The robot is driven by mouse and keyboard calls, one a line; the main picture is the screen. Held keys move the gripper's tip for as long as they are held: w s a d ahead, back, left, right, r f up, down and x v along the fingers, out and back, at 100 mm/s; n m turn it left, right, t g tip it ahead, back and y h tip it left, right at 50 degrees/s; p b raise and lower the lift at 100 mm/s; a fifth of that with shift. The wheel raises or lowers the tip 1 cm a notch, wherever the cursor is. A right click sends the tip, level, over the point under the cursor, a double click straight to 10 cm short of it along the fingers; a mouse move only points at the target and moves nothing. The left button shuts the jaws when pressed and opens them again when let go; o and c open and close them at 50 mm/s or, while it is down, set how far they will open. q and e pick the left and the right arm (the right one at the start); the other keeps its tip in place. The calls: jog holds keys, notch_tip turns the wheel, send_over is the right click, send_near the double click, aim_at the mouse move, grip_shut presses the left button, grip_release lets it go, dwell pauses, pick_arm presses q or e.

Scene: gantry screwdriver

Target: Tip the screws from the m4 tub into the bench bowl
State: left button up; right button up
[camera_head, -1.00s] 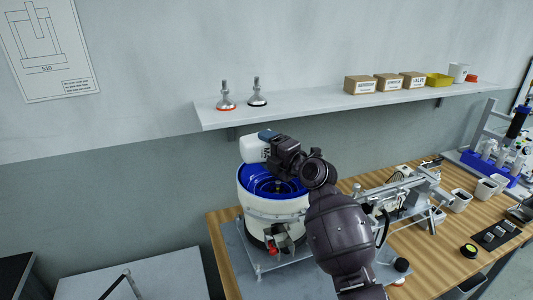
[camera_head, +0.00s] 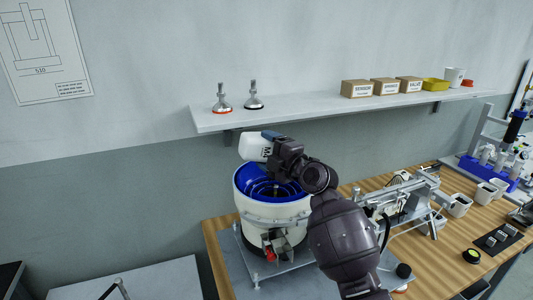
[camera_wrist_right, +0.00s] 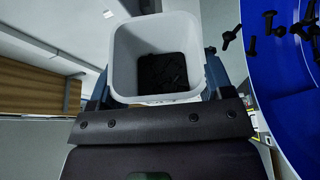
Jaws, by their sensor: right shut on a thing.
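My right gripper (camera_head: 269,140) is shut on the white m4 tub (camera_head: 252,147) and holds it above the back left rim of the bench bowl. In the right wrist view the tub (camera_wrist_right: 122,50) shows its square mouth, with dark screws (camera_wrist_right: 162,72) inside. How far it is tilted is hard to tell. The bench bowl (camera_head: 243,181) is blue inside, set in a white round feeder body. In the right wrist view the bowl (camera_wrist_right: 275,90) is at the right edge, with several dark screws (camera_wrist_right: 270,18) in it. My left gripper is out of view.
The feeder stands on a grey plate (camera_head: 232,262) on the wooden bench. A wall shelf (camera_head: 320,108) with boxes and two levelling feet runs behind, above the bowl.

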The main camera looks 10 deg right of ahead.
jog(key=shift+d+m+b, duration=0.2)
jog(key=shift+m+b, duration=0.25)
jog(key=shift+m, duration=0.05)
jog(key=shift+d+m+t+b, duration=0.2)
jog(key=shift+m+t+b, duration=0.2)
jog(key=shift+m+b, duration=0.25)
jog(key=shift+w+d+r+m+t+b, duration=0.1)
jog(key=shift+d+m+t+b, duration=0.15)
jog(key=shift+m, duration=0.5)
jog(key=shift+w+d+m+t+b, duration=0.1)
jog(key=shift+d+m+t+b, duration=0.2)
jog(key=shift+m, duration=0.4)
jog(key=shift+a, duration=0.1)
jog(key=shift+s+r+p, duration=0.1)
jog(key=shift+r+p, duration=2.05)
jog(key=shift+r, duration=1.4)
